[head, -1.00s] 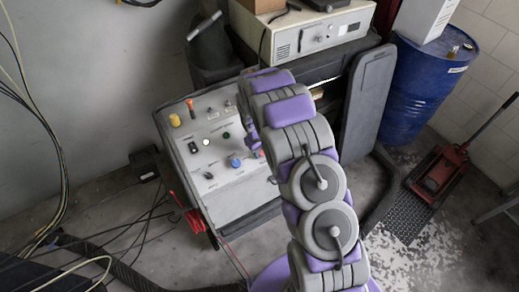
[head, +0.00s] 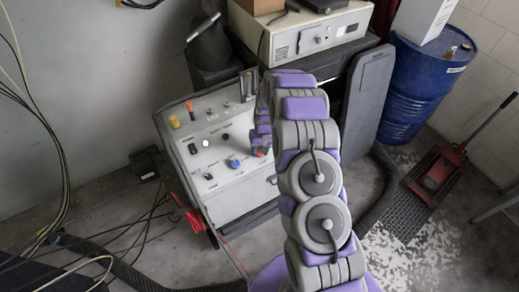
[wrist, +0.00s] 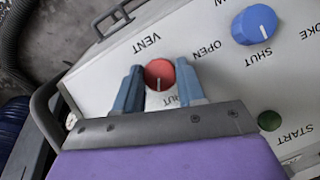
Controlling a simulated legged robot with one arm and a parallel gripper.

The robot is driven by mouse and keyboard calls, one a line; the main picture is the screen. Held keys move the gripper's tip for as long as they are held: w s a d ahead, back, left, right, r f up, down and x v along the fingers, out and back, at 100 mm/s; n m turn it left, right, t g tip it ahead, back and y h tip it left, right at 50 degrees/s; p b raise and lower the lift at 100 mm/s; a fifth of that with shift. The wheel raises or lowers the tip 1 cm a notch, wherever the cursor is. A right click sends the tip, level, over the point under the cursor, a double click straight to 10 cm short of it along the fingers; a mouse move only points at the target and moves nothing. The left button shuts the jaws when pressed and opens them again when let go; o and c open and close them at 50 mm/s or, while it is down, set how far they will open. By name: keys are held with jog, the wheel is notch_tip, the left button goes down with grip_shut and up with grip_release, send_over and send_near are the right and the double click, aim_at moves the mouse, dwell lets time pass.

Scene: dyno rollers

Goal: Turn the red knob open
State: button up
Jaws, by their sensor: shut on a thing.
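The red knob (wrist: 160,74) sits on the light panel (wrist: 215,75) in the wrist view, near the word VENT. Its white pointer line points down in the picture, toward the gripper side. OPEN is printed to its right, and a partly covered label lies below it. My gripper (wrist: 161,88) has one blue-grey finger on each side of the knob and is shut on it. In the head view, my gripper (head: 262,150) is at the right part of the sloped panel (head: 225,183), where the arm covers much of the panel's right edge.
A blue knob (wrist: 255,25) and a green START button (wrist: 269,121) are right of the red knob in the wrist view. A white instrument box (head: 310,30) stands behind the panel. A blue drum (head: 415,90) and red floor jack (head: 435,175) are at right.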

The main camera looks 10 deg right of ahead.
jog(key=m+y, duration=0.1)
jog(key=m, duration=0.2)
jog(key=m+y, duration=0.1)
jog(key=m, duration=0.1)
jog(key=shift+w+d+y, duration=0.15)
jog(key=shift+d+y, duration=0.1)
jog(key=shift+y, duration=0.05)
jog(key=m+t+y+b, duration=0.1)
jog(key=m, duration=0.2)
jog(key=m+t+y, duration=0.1)
jog(key=m, duration=0.1)
jog(key=shift+d+m+b, duration=0.15)
jog(key=shift+m+b, duration=0.25)
jog(key=shift+y, duration=0.3)
jog(key=o, duration=1.1)
jog(key=shift+s, duration=0.2)
jog(key=shift+c, duration=0.2)
jog(key=p+v, duration=0.2)
jog(key=v, duration=1.5)
jog(key=shift+s+d, duration=0.1)
